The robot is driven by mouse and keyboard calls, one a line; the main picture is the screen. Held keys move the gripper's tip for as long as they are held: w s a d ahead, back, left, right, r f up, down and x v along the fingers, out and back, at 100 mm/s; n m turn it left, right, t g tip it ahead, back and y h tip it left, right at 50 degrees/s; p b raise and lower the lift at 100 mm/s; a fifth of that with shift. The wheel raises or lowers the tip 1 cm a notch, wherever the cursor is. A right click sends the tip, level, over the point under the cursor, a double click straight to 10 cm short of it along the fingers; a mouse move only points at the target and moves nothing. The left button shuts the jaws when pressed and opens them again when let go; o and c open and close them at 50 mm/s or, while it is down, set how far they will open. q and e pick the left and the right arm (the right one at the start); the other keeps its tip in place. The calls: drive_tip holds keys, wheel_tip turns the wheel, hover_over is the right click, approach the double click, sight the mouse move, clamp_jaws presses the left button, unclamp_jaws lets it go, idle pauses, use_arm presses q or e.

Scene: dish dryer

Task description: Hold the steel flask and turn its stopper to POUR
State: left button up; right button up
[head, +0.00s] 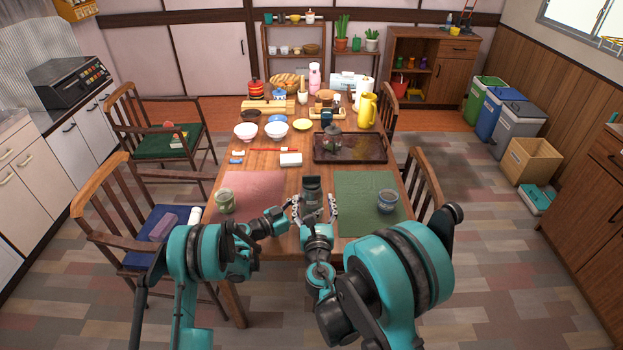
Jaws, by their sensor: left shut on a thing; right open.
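The steel flask (312,188) stands upright at the near middle of the table, between the pink and green mats. It looks dark grey; its stopper is too small for me to read its setting. My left gripper (292,213) reaches in from the left and is shut on the flask low down, its fingertips partly hidden. My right gripper (315,207) is open on the near side of the flask, with one finger to each side of it. I cannot tell whether these fingers touch it.
A green cup (225,201) stands on the pink mat (255,186) and a blue-grey cup (387,201) on the green mat (358,189). Beyond are a white box (291,160), a dark tray (368,149) with a glass pot (332,141), and bowls (277,130). Chairs flank the table.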

sight(312, 179)
drive_tip(key=w, duration=1)
drive_tip(key=shift+w+a, duration=0.3)
drive_tip(key=shift+w, duration=0.05)
drive_tip(key=c, duration=1.2)
